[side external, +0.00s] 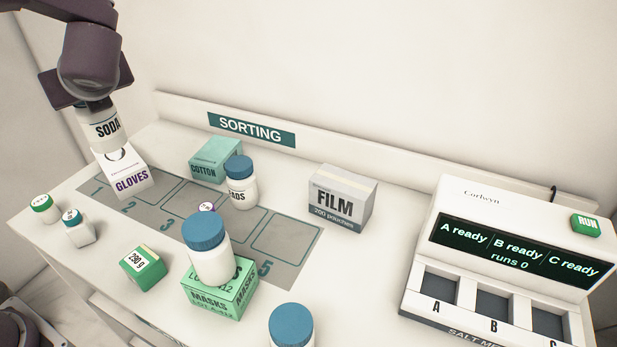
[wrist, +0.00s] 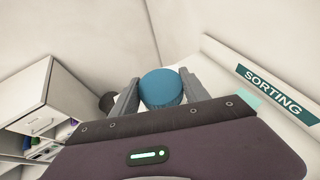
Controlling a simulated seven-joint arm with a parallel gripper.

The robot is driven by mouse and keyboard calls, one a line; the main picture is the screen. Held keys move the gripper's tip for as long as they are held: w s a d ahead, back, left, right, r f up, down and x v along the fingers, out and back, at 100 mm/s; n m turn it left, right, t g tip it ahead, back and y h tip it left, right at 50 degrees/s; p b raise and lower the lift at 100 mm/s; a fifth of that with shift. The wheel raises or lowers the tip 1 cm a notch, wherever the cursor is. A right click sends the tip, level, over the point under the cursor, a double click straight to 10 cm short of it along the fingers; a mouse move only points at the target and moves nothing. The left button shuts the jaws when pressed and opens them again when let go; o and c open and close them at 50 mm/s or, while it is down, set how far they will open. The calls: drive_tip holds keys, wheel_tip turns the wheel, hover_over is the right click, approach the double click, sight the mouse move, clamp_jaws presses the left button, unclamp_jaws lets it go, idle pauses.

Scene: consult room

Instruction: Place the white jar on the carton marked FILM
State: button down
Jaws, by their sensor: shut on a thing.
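My gripper (side external: 97,103) is at the upper left, shut on a white jar marked SODA (side external: 103,130). In the wrist view the jar's blue lid (wrist: 161,88) sits between the two grey fingers. The jar is upright, at or just above the carton marked GLOVES (side external: 131,183); I cannot tell if they touch. The grey-white carton marked FILM (side external: 340,203) stands at the back, right of centre, its top bare. Another white jar with a blue lid (side external: 211,262) stands on the green MASKS carton (side external: 222,300).
A blue-lidded jar (side external: 240,190) stands by the COTTON carton (side external: 214,158). Another blue-lidded jar (side external: 291,328) is at the front edge. A numbered grey mat (side external: 285,235) lies mid-table. A white machine (side external: 510,255) fills the right.

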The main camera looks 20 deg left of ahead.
wheel_tip(320, 180, up, 4)
drive_tip(key=shift+f, duration=0.25)
drive_tip(key=w+d+m+t+h, duration=0.3)
drive_tip(key=w+d+m+h, duration=0.3)
drive_tip(key=d, duration=0.7)
drive_tip(key=w+d+m+t+h, duration=0.2)
drive_tip(key=w+d+m+h, duration=0.25)
drive_tip(key=w+d, duration=0.6)
drive_tip(key=w+d+m+t+h, duration=0.35)
drive_tip(key=w+d+m, duration=0.2)
drive_tip(key=d, duration=0.85)
wheel_tip(320, 180, down, 15)
drive_tip(key=d, duration=0.1)
drive_tip(key=shift+g+h, duration=0.3)
drive_tip(key=shift+g, duration=0.15)
drive_tip(key=shift+s+d+f, duration=0.1)
drive_tip(key=c, duration=0.6)
unclamp_jaws()
drive_tip(key=shift+o, duration=0.2)
